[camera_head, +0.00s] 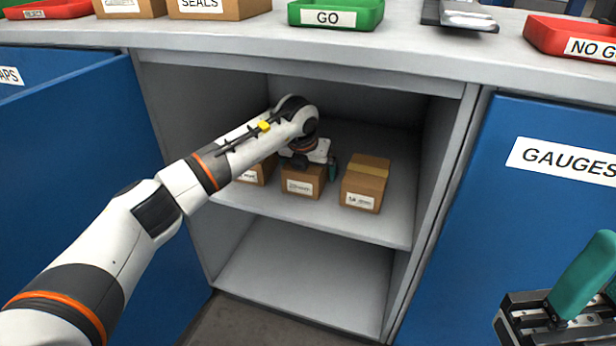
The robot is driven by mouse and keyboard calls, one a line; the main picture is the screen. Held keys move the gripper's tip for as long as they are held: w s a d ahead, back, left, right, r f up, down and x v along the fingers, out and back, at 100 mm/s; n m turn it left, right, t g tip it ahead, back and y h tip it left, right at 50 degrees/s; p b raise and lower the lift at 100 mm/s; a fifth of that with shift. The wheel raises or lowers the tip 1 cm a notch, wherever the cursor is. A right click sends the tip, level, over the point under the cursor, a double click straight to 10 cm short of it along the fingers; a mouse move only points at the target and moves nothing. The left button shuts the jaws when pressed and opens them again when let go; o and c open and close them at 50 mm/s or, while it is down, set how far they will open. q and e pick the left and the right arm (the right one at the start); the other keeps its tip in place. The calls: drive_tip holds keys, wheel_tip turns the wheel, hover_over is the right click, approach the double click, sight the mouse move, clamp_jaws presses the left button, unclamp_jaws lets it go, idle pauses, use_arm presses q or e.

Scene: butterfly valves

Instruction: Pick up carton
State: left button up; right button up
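Three brown cartons with white labels stand in a row on the upper shelf of the open cabinet. The right carton (365,185) is in full view. The middle carton (302,183) is partly covered from above by my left gripper (312,172). The left carton (258,172) is largely hidden behind my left arm. My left gripper points down over the middle carton, with a teal finger at the carton's right side. The other finger is hidden, so its grip cannot be told. My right gripper (575,295) is at the lower right, cut by the picture edge, away from the cartons.
The cabinet's upper shelf (390,220) has free room right of the cartons; the lower compartment (310,285) is empty. Side walls and the countertop (430,50) bound the opening. Blue fronts flank it, one labelled GAUGES (550,200). A green GO bin (335,14) and red NO GO bin (575,40) sit on top.

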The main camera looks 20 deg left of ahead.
use_arm(q)
drive_tip(key=shift+w+f, duration=0.1)
drive_tip(key=shift+f, duration=0.15)
drive_tip(key=shift+c, duration=0.2)
drive_tip(key=c, duration=1.5)
drive_tip(key=shift+r, duration=0.15)
drive_tip(key=shift+c, duration=0.3)
